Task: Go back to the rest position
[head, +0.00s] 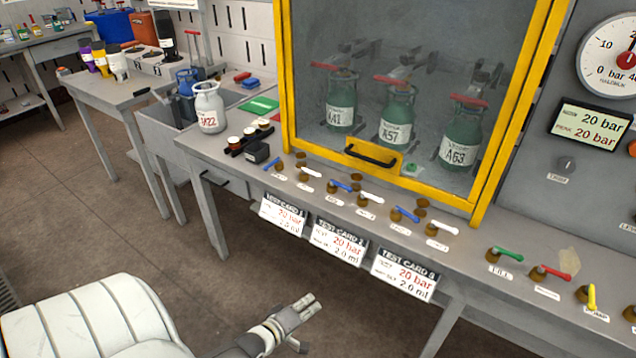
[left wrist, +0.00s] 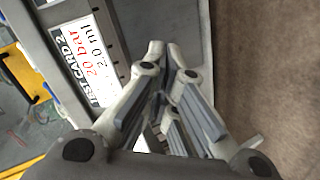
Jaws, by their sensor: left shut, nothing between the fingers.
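My left gripper (head: 306,306) is low in front of the workbench in the head view, above the brown floor and apart from the bench. It is shut and empty. In the left wrist view its fingers (left wrist: 172,52) come together, with a test card (left wrist: 92,62) and the bench edge to their left. My right gripper is not in view. Three green cylinders, the left one (head: 341,101), the middle one (head: 396,116) and the right one (head: 463,134), stand behind the window of the yellow-framed cabinet (head: 284,75).
The workbench (head: 225,150) carries a grey-white cylinder (head: 209,107) and a row of valve levers (head: 405,214). Several test cards, one here (head: 338,245), hang from its front edge. A pressure gauge (head: 610,58) is at the upper right. The floor (head: 110,215) at the left is clear.

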